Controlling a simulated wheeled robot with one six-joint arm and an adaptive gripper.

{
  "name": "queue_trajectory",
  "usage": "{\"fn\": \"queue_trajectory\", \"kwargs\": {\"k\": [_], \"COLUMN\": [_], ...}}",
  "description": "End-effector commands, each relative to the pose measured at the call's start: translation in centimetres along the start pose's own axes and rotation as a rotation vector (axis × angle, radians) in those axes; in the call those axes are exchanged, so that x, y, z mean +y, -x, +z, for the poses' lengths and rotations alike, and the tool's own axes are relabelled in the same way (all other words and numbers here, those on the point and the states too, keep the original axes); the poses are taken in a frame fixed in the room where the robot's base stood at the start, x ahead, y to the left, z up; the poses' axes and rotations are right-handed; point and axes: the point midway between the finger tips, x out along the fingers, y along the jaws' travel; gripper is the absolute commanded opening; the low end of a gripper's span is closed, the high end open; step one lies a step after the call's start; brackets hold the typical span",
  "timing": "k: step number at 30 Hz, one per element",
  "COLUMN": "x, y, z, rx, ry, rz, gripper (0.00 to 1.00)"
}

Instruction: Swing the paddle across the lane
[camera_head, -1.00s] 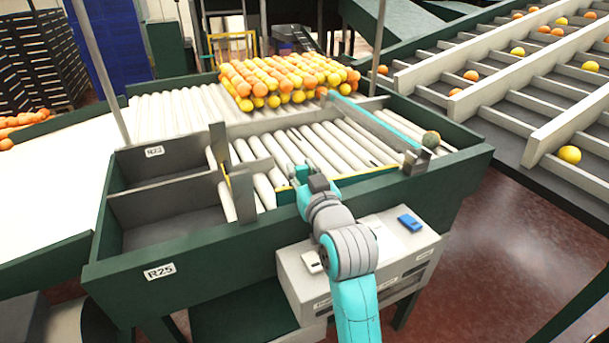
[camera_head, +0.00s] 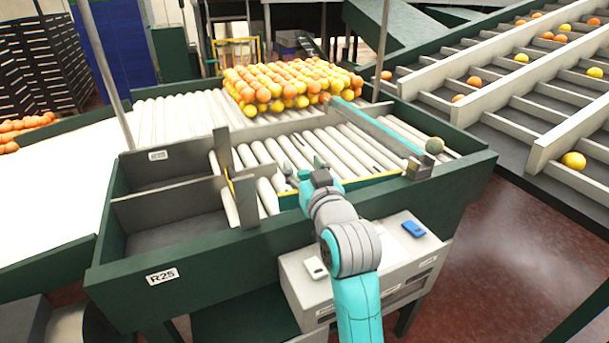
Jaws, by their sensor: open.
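The paddle (camera_head: 378,128) is a long teal bar lying over the white rollers, running from the orange pile toward the front right. A grey block (camera_head: 419,168) sits at its near end. A dull grey-green round fruit (camera_head: 435,146) lies to the right of that end. My gripper (camera_head: 304,170) is open over the rollers near the front edge, left of the paddle and apart from it. I see nothing between its fingers. The arm partly hides the yellow-edged green strip below it.
The lane of white rollers (camera_head: 262,154) has free room left of the paddle. Oranges and lemons (camera_head: 290,86) are piled behind it. Upright grey plates (camera_head: 222,150) and dark bins (camera_head: 165,208) stand left. A control box (camera_head: 300,262) with a blue item (camera_head: 413,229) is in front.

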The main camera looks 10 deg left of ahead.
Motion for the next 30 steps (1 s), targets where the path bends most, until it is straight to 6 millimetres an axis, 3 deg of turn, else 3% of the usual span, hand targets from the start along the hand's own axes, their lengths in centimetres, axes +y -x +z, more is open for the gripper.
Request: {"fn": "queue_trajectory", "kwargs": {"k": [6,12,24,26,30], "x": [0.0,0.0,0.0,0.0,0.1], "y": [0.0,0.0,0.0,0.0,0.7], "z": [-4.3,-6.9,-7.8,-7.7,-7.0], "rx": [0.004,0.002,-0.001,-0.001,-0.002], "ry": [0.000,0.000,0.000,0.001,0.058], "rz": [0.000,0.000,0.001,0.001,0.001], "gripper": [0.56,0.56,0.56,0.46,0.11]}}
